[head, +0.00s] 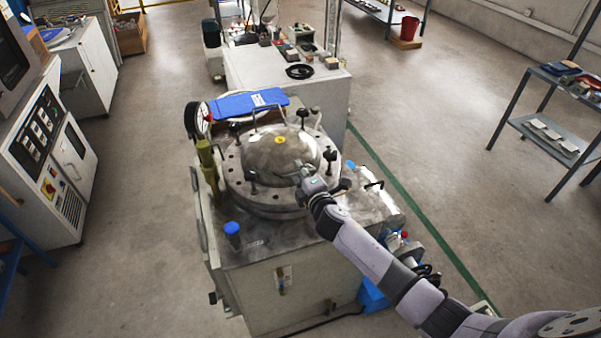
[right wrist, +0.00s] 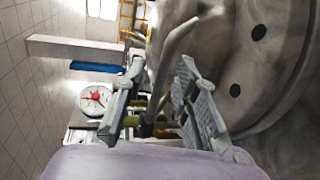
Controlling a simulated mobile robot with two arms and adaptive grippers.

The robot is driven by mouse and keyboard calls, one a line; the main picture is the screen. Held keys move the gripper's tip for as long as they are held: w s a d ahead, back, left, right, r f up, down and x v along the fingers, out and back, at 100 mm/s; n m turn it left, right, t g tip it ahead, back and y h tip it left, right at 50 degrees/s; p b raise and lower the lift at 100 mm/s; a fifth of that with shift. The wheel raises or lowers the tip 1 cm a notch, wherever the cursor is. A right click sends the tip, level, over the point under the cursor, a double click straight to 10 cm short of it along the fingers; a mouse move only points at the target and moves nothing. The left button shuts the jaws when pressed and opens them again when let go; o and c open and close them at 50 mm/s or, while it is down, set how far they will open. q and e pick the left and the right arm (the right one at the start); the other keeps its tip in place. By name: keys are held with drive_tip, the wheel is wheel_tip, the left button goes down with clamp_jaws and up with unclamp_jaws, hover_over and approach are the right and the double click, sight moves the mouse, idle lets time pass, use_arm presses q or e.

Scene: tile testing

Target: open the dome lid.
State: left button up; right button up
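The dome lid (head: 262,153) is a rounded grey metal cover with a yellow mark on top. It sits down on a round bolted flange (head: 240,188) on the pale machine. Black-knobbed clamps (head: 329,156) stand around its rim. My right gripper (head: 302,170) is at the dome's near right side. In the right wrist view, the gripper (right wrist: 160,66) is open, with its two fingers apart. A bent metal bar handle (right wrist: 176,45) runs between the fingers, and I see gaps beside it. Its far end is hidden. My left gripper is not in view.
A white bench (head: 315,88) stands behind, and a control cabinet (head: 62,155) stands left.

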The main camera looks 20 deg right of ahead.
clamp_jaws()
idle(0.3)
idle(0.6)
